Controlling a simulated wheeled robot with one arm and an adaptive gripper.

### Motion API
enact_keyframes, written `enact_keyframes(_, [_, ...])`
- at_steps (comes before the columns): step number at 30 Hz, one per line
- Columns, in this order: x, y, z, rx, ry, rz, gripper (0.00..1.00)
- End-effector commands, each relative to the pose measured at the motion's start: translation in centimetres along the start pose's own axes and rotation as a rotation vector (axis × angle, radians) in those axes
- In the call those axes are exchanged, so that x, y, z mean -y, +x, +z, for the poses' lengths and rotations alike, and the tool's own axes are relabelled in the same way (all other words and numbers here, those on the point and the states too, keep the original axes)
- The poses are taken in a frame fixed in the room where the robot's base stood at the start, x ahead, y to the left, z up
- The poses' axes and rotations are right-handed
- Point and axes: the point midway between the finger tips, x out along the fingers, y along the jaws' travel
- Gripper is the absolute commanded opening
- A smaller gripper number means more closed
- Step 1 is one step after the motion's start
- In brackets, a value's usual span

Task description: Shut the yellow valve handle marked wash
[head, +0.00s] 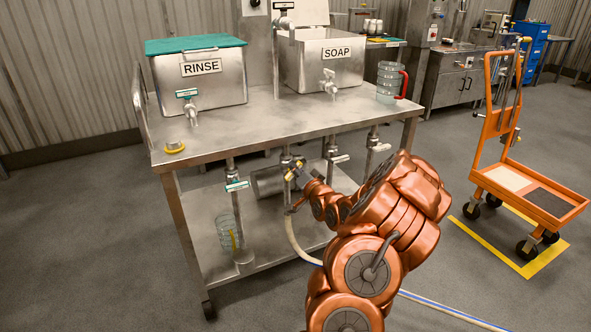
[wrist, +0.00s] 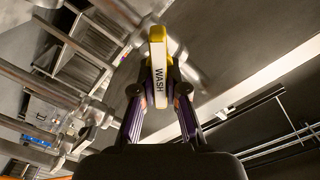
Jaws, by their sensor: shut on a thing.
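The yellow valve handle (wrist: 157,34) carries a white label reading WASH and lies between my fingers in the wrist view. My gripper (wrist: 159,90) is shut on it, with one dark fingertip on each side. In the head view the handle (head: 289,176) shows as a small yellow patch on a pipe below the table's front edge. My gripper (head: 298,171) meets it there, and my arm comes in from the lower right. The valve body is mostly hidden behind my gripper.
A steel table (head: 258,122) bears the RINSE tank (head: 215,90) and the SOAP tank (head: 345,68). A teal-handled valve (head: 237,185) is left of my gripper. An orange cart (head: 545,178) stands right; floor between is mostly clear.

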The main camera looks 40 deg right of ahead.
Motion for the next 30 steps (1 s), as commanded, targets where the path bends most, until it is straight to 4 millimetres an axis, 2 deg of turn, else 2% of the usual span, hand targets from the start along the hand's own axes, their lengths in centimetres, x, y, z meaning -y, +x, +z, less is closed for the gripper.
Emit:
enact_keyframes(1, [0.0, 0.0, -0.1, -0.001, -0.001, -0.001, 0.15])
enact_keyframes(8, [0.0, 0.0, -0.1, -0.001, -0.001, 0.000, 0.38])
enact_keyframes(20, [-0.1, -0.4, -0.1, -0.001, 0.000, 0.001, 0.38])
enact_keyframes(30, [-0.1, -4.1, -0.1, -0.001, 0.001, 0.003, 0.38])
